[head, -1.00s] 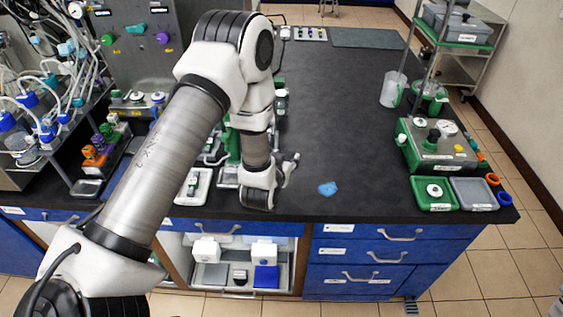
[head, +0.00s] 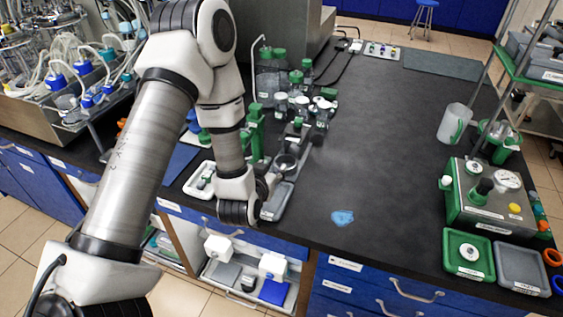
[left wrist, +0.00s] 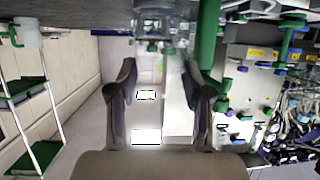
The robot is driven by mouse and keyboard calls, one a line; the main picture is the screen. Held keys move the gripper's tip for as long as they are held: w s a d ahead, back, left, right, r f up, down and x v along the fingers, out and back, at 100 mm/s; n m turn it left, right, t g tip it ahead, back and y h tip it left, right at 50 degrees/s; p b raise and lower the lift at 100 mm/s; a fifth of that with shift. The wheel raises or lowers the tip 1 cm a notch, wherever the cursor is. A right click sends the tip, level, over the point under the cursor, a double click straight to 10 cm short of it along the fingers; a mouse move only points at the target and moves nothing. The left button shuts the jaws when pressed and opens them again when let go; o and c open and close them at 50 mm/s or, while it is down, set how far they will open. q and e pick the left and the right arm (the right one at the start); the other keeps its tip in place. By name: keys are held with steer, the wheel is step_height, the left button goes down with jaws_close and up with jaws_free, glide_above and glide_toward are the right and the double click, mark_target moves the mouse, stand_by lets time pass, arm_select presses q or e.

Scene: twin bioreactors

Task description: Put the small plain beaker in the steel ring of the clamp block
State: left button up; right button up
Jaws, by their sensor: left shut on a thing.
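My left gripper (head: 273,180) is low over the front of the bench, pointing away to the right. It is shut on a clear thing that I take to be the small plain beaker (head: 286,163); its round rim shows at the fingertips. In the left wrist view the two dark fingers (left wrist: 160,75) stand apart, and the clear glass between them is hard to make out. A grey base or tray (head: 275,205) lies just below the gripper. I cannot make out the clamp block's steel ring for certain. My right gripper is not in view.
Several green-capped bottles (head: 280,103) stand behind the gripper. A white tray (head: 190,186) lies to its left. A blue patch (head: 342,217) lies on the open bench to the right. A steel-and-green device (head: 490,200) and a jug (head: 454,122) stand at the far right.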

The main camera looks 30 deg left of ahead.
arm_select(q)
steer(key=p+x, duration=0.1)
steer(key=x, duration=0.3)
steer(key=p+x, duration=0.1)
steer(key=x, duration=0.3)
steer(key=p+x, duration=0.2)
steer(key=x, duration=0.2)
steer(key=shift+w+d+r, duration=0.15)
steer(key=shift+w+d, duration=0.15)
steer(key=shift+w, duration=0.1)
steer(key=shift+s+f+b, duration=0.15)
steer(key=shift+f+b, duration=0.15)
steer(key=o, duration=0.9)
steer(key=shift+o, duration=1)
steer(key=shift+r, duration=0.1)
